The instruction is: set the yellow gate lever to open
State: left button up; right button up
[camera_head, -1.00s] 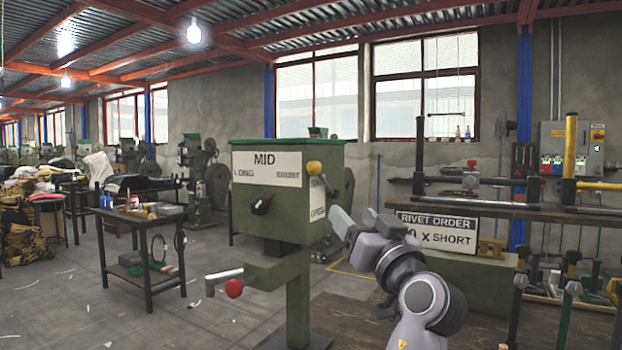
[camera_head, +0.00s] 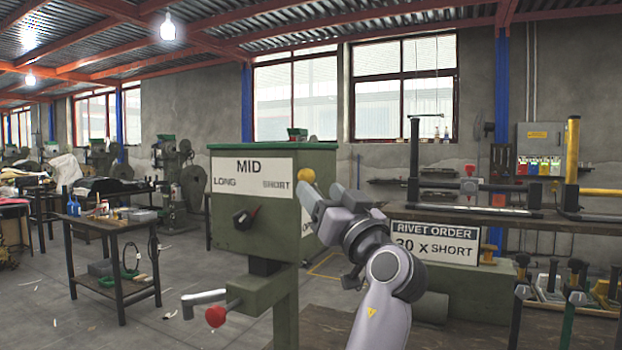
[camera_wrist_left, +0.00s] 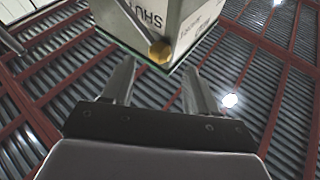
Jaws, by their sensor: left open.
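The yellow gate lever knob (camera_head: 307,175) is at the upper part of the right side face of the green press (camera_head: 235,225) marked MID. In the left wrist view the knob (camera_wrist_left: 160,52) is at the end of a thin lever bar, close to the word SHUT. On the press side below it a label starting with OP is partly covered by my gripper. My left gripper (camera_head: 324,200) is open just below and right of the knob. In the left wrist view its fingers (camera_wrist_left: 158,80) are spread, with the knob beyond and between the tips; contact cannot be told. My right gripper is not in view.
A red-knobbed crank (camera_head: 215,315) sticks out at the press's lower left. A black dial (camera_head: 243,218) is on its front.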

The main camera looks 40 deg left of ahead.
aim_at(310, 180)
pick_arm(q)
jog(key=shift+p+x, duration=0.65)
jog(key=shift+x, duration=1.65)
